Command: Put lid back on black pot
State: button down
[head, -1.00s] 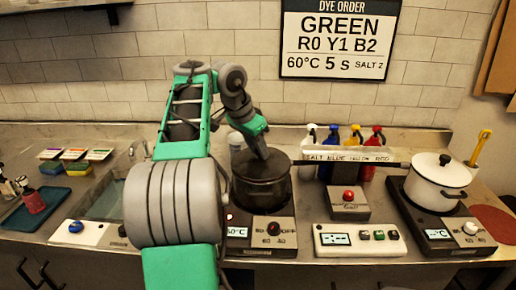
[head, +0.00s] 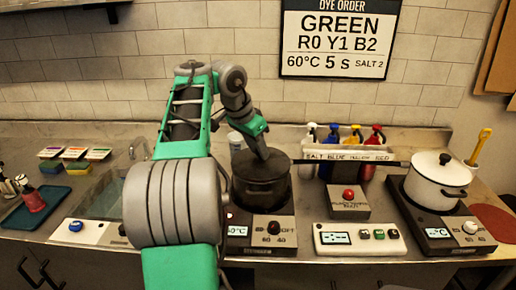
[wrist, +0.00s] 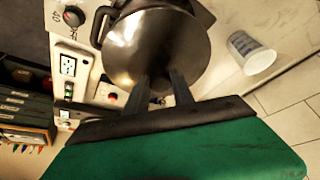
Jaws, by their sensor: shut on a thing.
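The black pot (head: 262,192) stands on the left hot plate below the wall sign. Its dark round lid (head: 275,166) is at the pot's mouth and looks about level. In the wrist view the lid (wrist: 160,42) is a shiny dark disc, with a pot handle showing beside it. My gripper (head: 264,155) reaches down to the lid's top from above. In the wrist view my gripper's two fingers (wrist: 162,85) are shut at the lid. The knob between them is hidden. I cannot tell whether the lid's edge rests fully on the pot's rim.
A white pot (head: 437,185) with a lid stands on the right hot plate (head: 420,222). Between the pots are a red-button box (head: 348,205), a control panel (head: 375,247) and several coloured bottles (head: 355,135) behind a labelled rack.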

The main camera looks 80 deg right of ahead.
dwell(0.3)
jog(key=c, duration=0.5)
grip_release()
notch_tip(320, 180, up, 7)
jog(key=p, duration=0.7)
dwell(0.4)
jog(key=shift+c, duration=0.6)
grip_shut()
dwell(0.8)
